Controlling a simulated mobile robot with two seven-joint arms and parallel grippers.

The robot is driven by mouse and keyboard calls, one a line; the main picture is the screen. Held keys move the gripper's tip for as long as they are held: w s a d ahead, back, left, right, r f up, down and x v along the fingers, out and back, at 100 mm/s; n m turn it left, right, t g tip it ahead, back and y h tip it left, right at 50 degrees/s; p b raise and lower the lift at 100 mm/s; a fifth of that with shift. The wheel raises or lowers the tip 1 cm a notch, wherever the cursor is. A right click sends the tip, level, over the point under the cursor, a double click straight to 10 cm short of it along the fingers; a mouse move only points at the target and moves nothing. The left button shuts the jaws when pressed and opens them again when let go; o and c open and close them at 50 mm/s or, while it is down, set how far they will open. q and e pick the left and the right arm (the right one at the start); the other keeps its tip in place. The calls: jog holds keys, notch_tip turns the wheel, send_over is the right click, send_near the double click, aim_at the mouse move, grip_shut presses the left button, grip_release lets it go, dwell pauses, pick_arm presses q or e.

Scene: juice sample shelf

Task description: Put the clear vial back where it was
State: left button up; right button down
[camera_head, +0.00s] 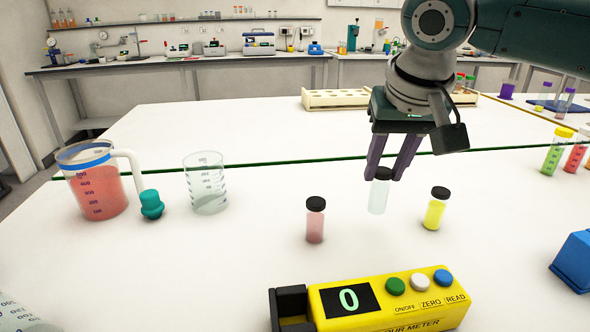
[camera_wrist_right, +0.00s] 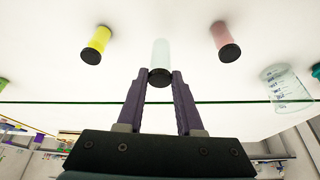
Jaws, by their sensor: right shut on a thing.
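The clear vial (camera_head: 378,197) with a black cap is between the fingertips of my right gripper (camera_head: 383,172), which is shut on its cap end. It is upright, between the pink vial (camera_head: 315,222) and the yellow vial (camera_head: 435,212). I cannot tell whether its base touches the table. In the right wrist view the clear vial (camera_wrist_right: 160,55) shows between the purple fingers (camera_wrist_right: 159,78), with the yellow vial (camera_wrist_right: 97,43) to the left and the pink vial (camera_wrist_right: 225,40) to the right. My left gripper is out of view.
A yellow colour meter (camera_head: 385,302) reading 0 stands at the front. A jug of red liquid (camera_head: 95,185), a teal stopper (camera_head: 151,204) and an empty beaker (camera_head: 206,185) stand at the left. A wooden rack (camera_head: 335,99) is behind. A blue block (camera_head: 575,262) is at the right.

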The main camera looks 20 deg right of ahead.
aim_at(384, 185)
notch_tip(384, 185, down, 4)
jog(key=shift+f, duration=0.1)
jog(key=c, duration=0.6)
grip_release()
jog(key=shift+o, duration=0.2)
jog(key=shift+r, duration=0.25)
jog(key=p+v, duration=0.1)
jog(key=v, duration=1)
jog(key=shift+s+r+p, duration=0.2)
jog(key=shift+r+p, duration=0.1)
jog(key=shift+r, duration=0.05)
